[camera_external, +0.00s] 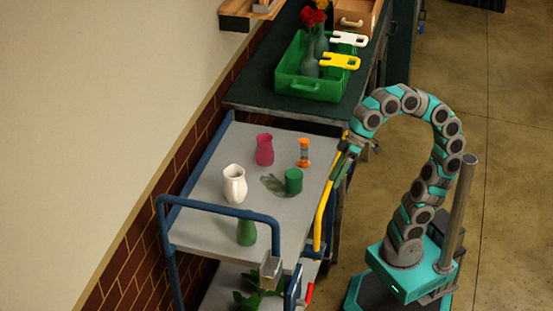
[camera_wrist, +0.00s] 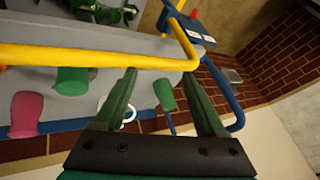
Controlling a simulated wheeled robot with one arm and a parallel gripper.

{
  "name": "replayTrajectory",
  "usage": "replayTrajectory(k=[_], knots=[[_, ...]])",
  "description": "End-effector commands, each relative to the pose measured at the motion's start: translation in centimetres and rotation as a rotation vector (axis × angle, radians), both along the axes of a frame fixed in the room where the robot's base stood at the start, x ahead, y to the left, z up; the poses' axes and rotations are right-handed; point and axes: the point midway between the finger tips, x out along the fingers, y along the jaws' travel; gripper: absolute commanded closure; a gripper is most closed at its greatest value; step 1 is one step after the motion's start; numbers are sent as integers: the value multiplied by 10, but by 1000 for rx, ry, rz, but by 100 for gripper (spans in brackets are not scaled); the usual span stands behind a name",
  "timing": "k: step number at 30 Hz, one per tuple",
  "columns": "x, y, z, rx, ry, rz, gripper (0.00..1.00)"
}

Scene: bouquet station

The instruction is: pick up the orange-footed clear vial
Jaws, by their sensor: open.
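The orange-footed vial (camera_external: 304,153) stands upright on the grey cart top (camera_external: 205,207), near its right side in the external view. It has an orange foot and orange top with a paler middle. My gripper (camera_external: 338,172) is at the cart's right edge by the yellow rail, to the right of the vial and apart from it. In the wrist view my gripper (camera_wrist: 163,72) is open, with nothing seen held between its fingers.
A green cylinder (camera_external: 293,181) stands just below the vial. A pink vase (camera_external: 265,149), white pitcher (camera_external: 234,184) and green vase (camera_external: 246,232) share the cart top. The yellow rail (camera_wrist: 85,57) crosses the wrist view. A green crate (camera_external: 310,84) sits on the counter behind.

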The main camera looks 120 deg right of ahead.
Motion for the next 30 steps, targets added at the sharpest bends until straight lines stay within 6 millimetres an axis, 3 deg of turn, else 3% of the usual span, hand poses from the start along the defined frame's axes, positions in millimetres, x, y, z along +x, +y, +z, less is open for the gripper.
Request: replayTrajectory(k=[5,10,15,20,24,30], knots=[[9,-75,15,-178,-61,-7,27],[-5,-179,38,-432,-82,-25,27],[-32,-248,-10,-436,94,-44,27],[-58,-283,-40,-412,196,-47,27],[-66,-273,-56,-294,239,-66,27],[-63,-273,-73,-275,247,-70,27]])
